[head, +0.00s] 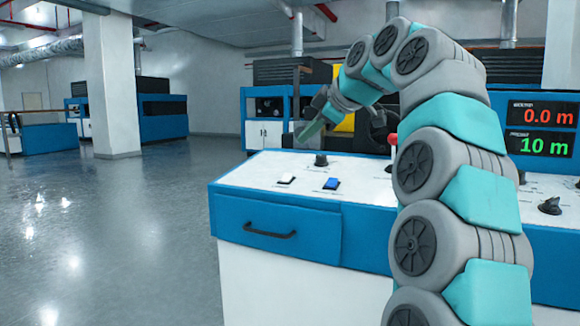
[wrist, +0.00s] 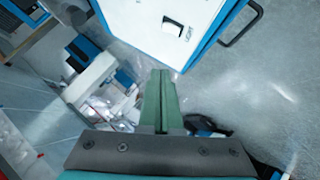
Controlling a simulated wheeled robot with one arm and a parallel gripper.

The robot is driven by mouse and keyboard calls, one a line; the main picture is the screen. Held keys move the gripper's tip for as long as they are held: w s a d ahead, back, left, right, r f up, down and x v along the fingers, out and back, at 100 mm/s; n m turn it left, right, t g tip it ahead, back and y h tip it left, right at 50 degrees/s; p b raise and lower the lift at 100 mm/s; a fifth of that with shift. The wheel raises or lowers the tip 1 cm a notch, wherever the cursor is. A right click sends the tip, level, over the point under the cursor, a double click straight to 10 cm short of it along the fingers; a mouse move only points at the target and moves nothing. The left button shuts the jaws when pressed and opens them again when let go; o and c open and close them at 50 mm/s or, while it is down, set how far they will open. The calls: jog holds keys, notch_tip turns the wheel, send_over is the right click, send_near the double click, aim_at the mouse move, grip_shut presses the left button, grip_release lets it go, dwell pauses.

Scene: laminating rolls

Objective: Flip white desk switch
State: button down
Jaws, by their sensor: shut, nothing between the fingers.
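The white switch (head: 286,179) sits on the white top of the control desk (head: 262,168), near its left end. It is a small rocker on a dark base; I cannot tell which way it is tipped. It also shows at the top of the wrist view (wrist: 172,25), with a label beside it. My gripper (head: 303,137) is above the desk's back edge, apart from the switch. In the wrist view its green fingers (wrist: 160,76) are together and empty, with the switch beyond the tips.
A blue switch (head: 331,183) sits just right of the white one, with a black knob (head: 321,159) behind them. A red button (head: 392,139) and another knob (head: 549,206) are further right. A drawer handle (head: 270,233) juts from the front. The floor at left is clear.

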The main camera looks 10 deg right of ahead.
jog(key=shift+w, duration=0.1)
send_over(290, 179)
jog(key=s+a, duration=0.2)
jog(key=f, duration=0.5)
jog(key=shift+d+f+p, duration=0.25)
jog(key=shift+f+p, duration=0.05)
jog(key=shift+p, duration=0.1)
jog(key=shift+w+d+f, duration=0.2)
jog(key=shift+w+f, duration=0.05)
jog(key=shift+f, duration=0.25)
jog(key=shift+w+d+f, duration=0.2)
jog(key=shift+w+f, duration=0.05)
jog(key=shift+f, duration=0.25)
jog(key=shift+w+d+f, duration=0.3)
jog(key=shift+w+f, duration=0.15)
jog(key=shift+f, duration=0.2)
jog(key=shift+s, duration=0.1)
